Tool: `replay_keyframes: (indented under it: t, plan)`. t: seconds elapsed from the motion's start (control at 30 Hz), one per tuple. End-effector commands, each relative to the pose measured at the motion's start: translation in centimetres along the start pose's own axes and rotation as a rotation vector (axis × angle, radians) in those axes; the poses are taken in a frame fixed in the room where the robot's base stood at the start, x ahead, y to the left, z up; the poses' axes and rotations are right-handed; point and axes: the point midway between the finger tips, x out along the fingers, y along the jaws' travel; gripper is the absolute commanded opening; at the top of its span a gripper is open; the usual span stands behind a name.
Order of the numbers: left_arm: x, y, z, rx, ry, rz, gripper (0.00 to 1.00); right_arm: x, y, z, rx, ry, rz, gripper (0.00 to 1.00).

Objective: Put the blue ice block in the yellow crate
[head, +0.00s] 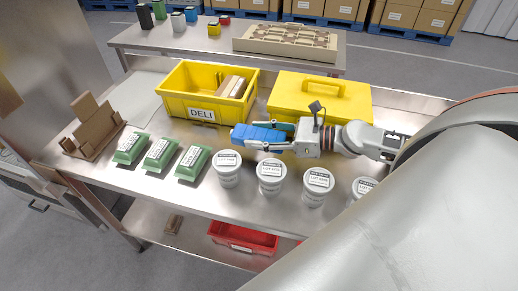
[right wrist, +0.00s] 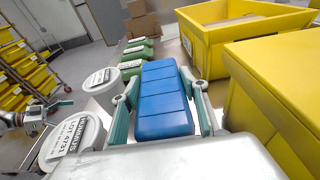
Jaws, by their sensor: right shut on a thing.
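The blue ice block (head: 258,135) is between the fingers of my right gripper (head: 268,138), which is shut on it. The block looks held above the steel table, in front of the yellow crates. It also shows in the right wrist view (right wrist: 163,100), with a finger on each side. The yellow crate (head: 182,108) with a DELI label stands open at the block's upper left and holds some tan and white items. It also shows in the right wrist view (right wrist: 215,50). My left gripper is not seen in the head view.
A lidded yellow box (head: 335,100) stands behind my right gripper. White lidded tubs (head: 271,176) line the front of the table (head: 150,185). Green packs (head: 160,153) and a brown cardboard rack (head: 92,128) are at left. A red bin (head: 243,238) sits on the shelf below.

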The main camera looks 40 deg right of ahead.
Motion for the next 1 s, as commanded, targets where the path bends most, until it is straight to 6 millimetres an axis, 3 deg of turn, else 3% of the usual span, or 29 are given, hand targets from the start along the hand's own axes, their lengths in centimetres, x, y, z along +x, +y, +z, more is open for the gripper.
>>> replay_keyframes:
  t: [0.27, 0.5, 0.83, 0.87, 0.9, 0.93, 1.0]
  plan:
    - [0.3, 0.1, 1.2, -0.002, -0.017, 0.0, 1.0, 0.4, -0.1, -1.8, 0.001, -0.003, -0.001, 0.05]
    - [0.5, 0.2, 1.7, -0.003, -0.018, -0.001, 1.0, 1.0, -0.1, -4.7, 0.002, -0.003, -0.002, 0.05]
    - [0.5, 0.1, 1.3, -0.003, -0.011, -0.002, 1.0, 1.0, -0.1, -5.0, 0.0, -0.002, -0.001, 0.05]
    - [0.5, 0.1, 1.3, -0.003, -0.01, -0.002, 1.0, 1.0, 0.0, -5.1, 0.0, 0.0, 0.0, 0.46]
    - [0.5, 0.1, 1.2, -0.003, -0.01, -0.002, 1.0, 1.0, 0.0, -5.0, 0.0, 0.0, 0.0, 0.57]
    - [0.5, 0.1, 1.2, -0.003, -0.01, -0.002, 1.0, 1.0, 0.0, -5.0, 0.0, 0.0, 0.0, 0.61]
    - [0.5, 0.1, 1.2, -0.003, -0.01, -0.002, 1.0, 1.0, 0.0, -5.0, 0.0, 0.0, 0.0, 0.61]
